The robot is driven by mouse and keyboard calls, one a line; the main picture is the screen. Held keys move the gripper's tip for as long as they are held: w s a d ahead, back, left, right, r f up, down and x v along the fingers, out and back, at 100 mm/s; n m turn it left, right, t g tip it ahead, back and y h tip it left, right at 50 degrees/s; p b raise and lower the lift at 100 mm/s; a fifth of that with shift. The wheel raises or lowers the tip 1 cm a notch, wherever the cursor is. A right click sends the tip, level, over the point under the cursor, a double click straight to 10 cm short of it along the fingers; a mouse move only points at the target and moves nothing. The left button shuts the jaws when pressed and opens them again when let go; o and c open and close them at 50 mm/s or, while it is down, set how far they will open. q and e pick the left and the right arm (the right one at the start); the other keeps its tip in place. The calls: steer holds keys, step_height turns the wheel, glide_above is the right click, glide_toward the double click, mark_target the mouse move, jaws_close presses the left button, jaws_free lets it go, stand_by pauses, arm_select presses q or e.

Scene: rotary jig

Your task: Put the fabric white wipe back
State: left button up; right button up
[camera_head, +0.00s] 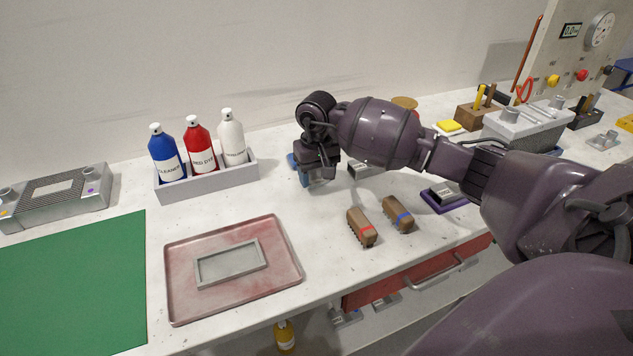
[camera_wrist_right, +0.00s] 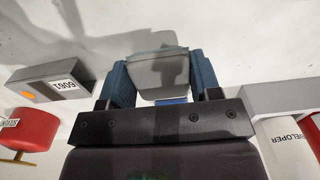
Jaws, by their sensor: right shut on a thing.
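My right gripper (camera_head: 316,178) is over the bench, to the right of the bottle caddy. In the right wrist view its two blue fingers (camera_wrist_right: 160,82) are shut on a pale grey-white piece (camera_wrist_right: 158,72), which looks like the fabric white wipe. A small blue patch (camera_wrist_right: 172,101) shows just below the piece; I cannot tell what it belongs to. In the head view the wrist and hand hide the piece. Whether it touches the bench is unclear. My left gripper is not in view.
A grey caddy (camera_head: 208,186) holds blue, red and white bottles close left of the gripper. A grey labelled block (camera_wrist_right: 52,85) and a red cylinder (camera_wrist_right: 30,128) are nearby. Two brown brushes (camera_head: 362,228) and a reddish tray (camera_head: 285,278) lie in front. A green mat (camera_head: 75,285) is left.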

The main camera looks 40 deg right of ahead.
step_height(320, 180, down, 2)
steer(key=shift+f, duration=0.25)
steer(key=shift+f, duration=0.2)
steer(key=o, duration=0.9)
steer(key=shift+r, duration=0.1)
steer(key=shift+r, duration=0.1)
